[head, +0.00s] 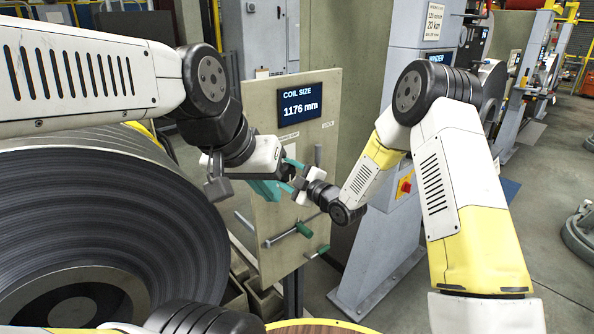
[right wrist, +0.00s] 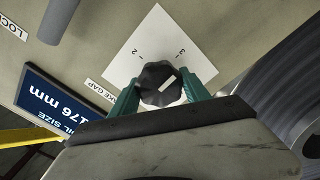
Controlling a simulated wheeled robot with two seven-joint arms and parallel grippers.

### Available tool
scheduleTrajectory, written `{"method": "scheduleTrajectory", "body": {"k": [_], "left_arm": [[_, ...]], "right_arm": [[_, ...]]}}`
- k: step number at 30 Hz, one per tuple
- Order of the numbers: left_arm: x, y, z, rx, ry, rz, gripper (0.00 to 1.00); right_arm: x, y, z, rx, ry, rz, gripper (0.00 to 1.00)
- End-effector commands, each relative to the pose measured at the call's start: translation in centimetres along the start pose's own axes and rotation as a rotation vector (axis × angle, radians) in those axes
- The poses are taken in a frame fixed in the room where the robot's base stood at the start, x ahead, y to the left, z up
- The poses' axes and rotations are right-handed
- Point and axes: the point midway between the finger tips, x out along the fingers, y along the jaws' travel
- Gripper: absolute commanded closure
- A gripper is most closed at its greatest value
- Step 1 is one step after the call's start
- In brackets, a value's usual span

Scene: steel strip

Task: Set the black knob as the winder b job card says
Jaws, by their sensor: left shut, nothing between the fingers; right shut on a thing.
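The black knob (right wrist: 160,86) is on the panel in the right wrist view, over a white plate (right wrist: 150,45) marked 2 and 3. Its white pointer line slants to the upper right, on the side of the 3; I cannot tell its exact setting. The teal fingers of my right gripper (right wrist: 158,95) are shut on the knob from both sides. In the head view, my right gripper (head: 288,176) reaches the panel and hides the knob. My left gripper (head: 266,190) is shut and empty in front of the panel. I cannot make out a winder B job card.
The panel (head: 315,225) carries a screen (head: 299,102) reading COIL SIZE 1176 mm and a green-handled lever (head: 304,230). A large steel coil (head: 110,190) fills the left. A grey cabinet (head: 375,245) with a red switch stands right.

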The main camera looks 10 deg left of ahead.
Motion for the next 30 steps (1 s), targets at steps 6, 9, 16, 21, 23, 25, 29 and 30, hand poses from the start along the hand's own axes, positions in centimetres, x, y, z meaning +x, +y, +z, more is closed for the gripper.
{"method": "scheduleTrajectory", "body": {"k": [6,9,16,21,23,25,29,30], "left_arm": [[0.0,0.0,0.0,0.000,0.000,0.000,1.00],[0.0,0.0,0.0,0.000,0.000,0.000,1.00],[0.0,0.0,0.0,0.000,0.000,0.000,1.00],[0.0,0.0,0.0,0.000,0.000,0.000,1.00],[0.0,0.0,0.0,0.000,0.000,0.000,1.00],[0.0,0.0,0.0,0.000,0.000,0.000,1.00],[0.0,0.0,0.0,0.000,0.000,0.000,1.00],[0.0,0.0,0.0,0.000,0.000,0.000,1.00]], "right_arm": [[-0.1,-0.1,0.1,0.001,-0.002,-0.002,0.25],[0.0,-0.1,0.1,0.001,-0.002,-0.001,0.25],[-1.0,0.0,0.1,0.002,-0.003,-0.001,0.25],[-3.8,0.0,0.2,0.003,-0.004,-0.001,0.25],[-4.9,0.0,0.2,0.003,-0.005,-0.001,0.25],[-6.0,0.0,0.2,0.002,-0.005,-0.002,0.25],[-7.3,0.0,0.2,0.002,-0.004,-0.001,0.25],[-7.6,-0.1,0.2,0.002,-0.004,-0.001,0.25]]}}
